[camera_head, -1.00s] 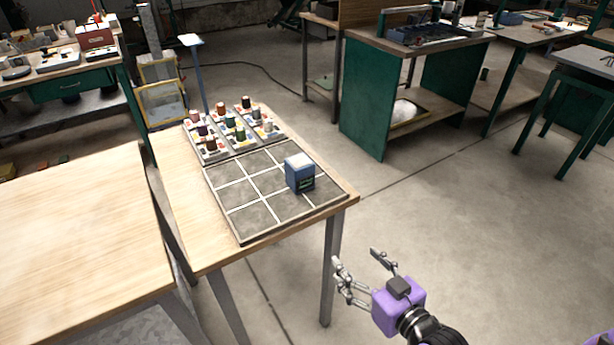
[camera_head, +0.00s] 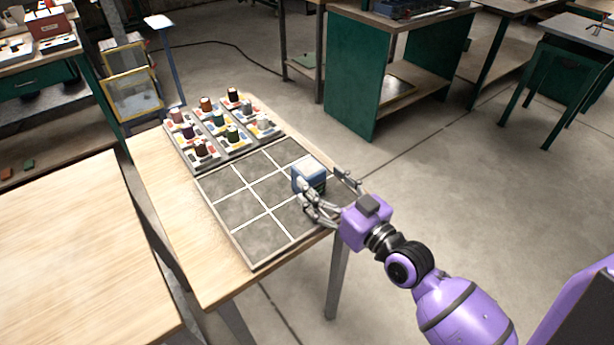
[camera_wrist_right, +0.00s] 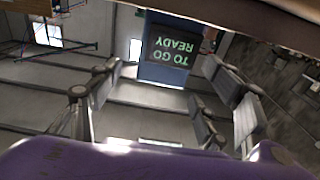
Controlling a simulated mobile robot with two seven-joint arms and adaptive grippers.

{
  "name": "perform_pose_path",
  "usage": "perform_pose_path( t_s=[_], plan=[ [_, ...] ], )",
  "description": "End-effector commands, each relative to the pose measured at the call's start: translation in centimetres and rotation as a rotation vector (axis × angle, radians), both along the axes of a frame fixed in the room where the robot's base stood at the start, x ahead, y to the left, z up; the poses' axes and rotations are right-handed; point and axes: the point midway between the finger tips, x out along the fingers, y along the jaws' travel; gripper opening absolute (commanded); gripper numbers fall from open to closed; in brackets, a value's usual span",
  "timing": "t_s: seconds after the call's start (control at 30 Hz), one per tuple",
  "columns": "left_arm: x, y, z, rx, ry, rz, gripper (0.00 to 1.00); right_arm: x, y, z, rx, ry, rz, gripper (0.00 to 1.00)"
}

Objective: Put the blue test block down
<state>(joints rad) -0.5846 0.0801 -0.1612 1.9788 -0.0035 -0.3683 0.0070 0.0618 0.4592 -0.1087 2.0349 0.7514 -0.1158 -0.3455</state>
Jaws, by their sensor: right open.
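The blue test block (camera_head: 308,178) has a pale top and sits on the grid board (camera_head: 238,236), in its right-hand part. My right gripper (camera_head: 326,195) is at the block's near right side, with its fingers spread open. In the right wrist view the block (camera_wrist_right: 168,68) shows upside down, with lit green text reading "READY TO GO". It appears there beyond and between the spread fingers of my right gripper (camera_wrist_right: 165,105). I cannot tell whether any finger touches it. My left gripper is out of view.
Trays with several coloured spools (camera_head: 218,122) stand behind the grid board on the wooden table (camera_head: 150,160). Another wooden table (camera_head: 70,250) is at the left. The other grid cells are bare. A green workbench (camera_head: 350,75) stands farther back.

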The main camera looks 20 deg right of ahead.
Motion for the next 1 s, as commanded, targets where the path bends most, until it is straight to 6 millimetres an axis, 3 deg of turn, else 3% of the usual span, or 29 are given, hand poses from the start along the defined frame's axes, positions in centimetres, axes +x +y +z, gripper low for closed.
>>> perform_pose_path(
  t_s=[0.3,0.63,1.0],
  plan=[
    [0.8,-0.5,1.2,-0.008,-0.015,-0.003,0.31,4.1,1.8,-0.2,0.0,-0.004,0.001,0.7],
    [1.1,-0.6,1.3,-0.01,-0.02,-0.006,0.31,4.6,2.0,-0.5,0.001,0.001,0.001,0.69],
    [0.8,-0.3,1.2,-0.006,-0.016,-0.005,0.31,4.6,2.0,-0.5,0.0,0.001,0.001,0.2]
  ],
)
